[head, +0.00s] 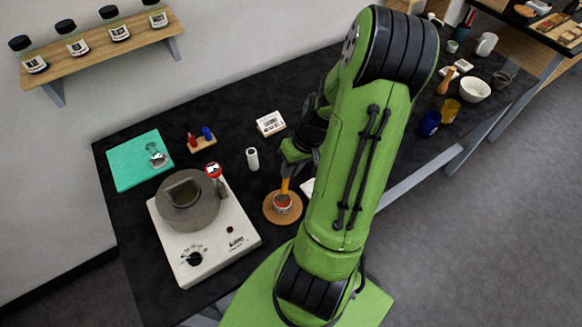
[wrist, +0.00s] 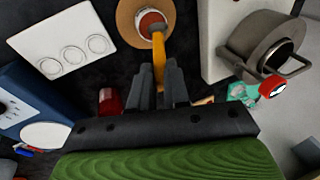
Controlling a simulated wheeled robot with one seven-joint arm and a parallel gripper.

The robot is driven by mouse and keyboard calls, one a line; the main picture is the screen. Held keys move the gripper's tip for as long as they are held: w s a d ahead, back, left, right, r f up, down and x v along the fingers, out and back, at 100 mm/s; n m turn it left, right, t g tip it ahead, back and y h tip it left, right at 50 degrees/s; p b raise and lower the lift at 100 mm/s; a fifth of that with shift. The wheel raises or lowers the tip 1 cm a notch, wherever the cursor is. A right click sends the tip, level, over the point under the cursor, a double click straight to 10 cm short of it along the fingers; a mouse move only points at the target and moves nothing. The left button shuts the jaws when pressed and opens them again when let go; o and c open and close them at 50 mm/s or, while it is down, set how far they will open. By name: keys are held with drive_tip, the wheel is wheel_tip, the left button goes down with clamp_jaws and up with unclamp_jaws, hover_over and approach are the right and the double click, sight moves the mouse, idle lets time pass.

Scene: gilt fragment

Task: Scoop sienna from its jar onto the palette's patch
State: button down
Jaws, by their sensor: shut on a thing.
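My gripper (head: 291,166) is shut on an orange-handled scoop (head: 285,185), which points down at the jar; the scoop's handle also shows between the fingers in the wrist view (wrist: 159,52). The small jar (head: 283,204) with red-brown sienna (wrist: 151,20) stands on a round cork mat (head: 269,211). The scoop's lower end is at the jar's mouth; I cannot tell how deep it is. The white palette (wrist: 42,44) with several ringed round patches lies beside the mat in the wrist view; in the head view my arm hides most of it (head: 307,187).
A hotplate (head: 233,254) with a grey pot (head: 188,213) stands left of the mat. A white cylinder (head: 252,159), a small rack with red and blue items (head: 202,145) and a teal mat (head: 125,168) lie behind. Cups and a white bowl (head: 474,90) are at right.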

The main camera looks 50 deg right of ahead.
drive_tip(key=shift+f+b, duration=0.65)
drive_tip(key=shift+f, duration=0.1)
idle(1.0)
idle(0.5)
wheel_tip(320, 180, up, 7)
drive_tip(key=p, duration=0.6)
drive_tip(key=shift+r, duration=0.2)
drive_tip(key=shift+f, duration=0.1)
drive_tip(key=shift+f, duration=0.1)
idle(0.3)
